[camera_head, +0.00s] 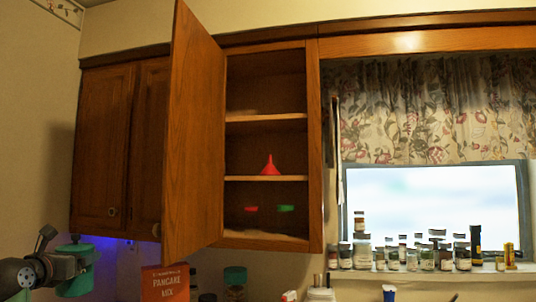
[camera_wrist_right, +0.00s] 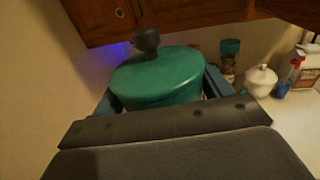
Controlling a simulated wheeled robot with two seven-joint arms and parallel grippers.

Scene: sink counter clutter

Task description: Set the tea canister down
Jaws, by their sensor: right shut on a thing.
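The tea canister (camera_head: 75,282) is green with a dark knob on its lid, at the lower left of the head view. In the right wrist view its green lid (camera_wrist_right: 158,76) fills the middle, seen from above. My right gripper (camera_head: 62,268) is shut on it; the blue fingers stand on either side of the lid in the wrist view. The canister's base is hidden, so I cannot tell whether it touches the counter. My left gripper is not in view.
A red pancake mix box (camera_head: 166,284) stands right of the canister. A green-lidded jar (camera_wrist_right: 229,58), a white lidded pot (camera_wrist_right: 261,80) and a spray bottle (camera_wrist_right: 288,78) stand farther right. An open cabinet door (camera_head: 195,130) hangs above. Several jars (camera_head: 425,258) line the windowsill.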

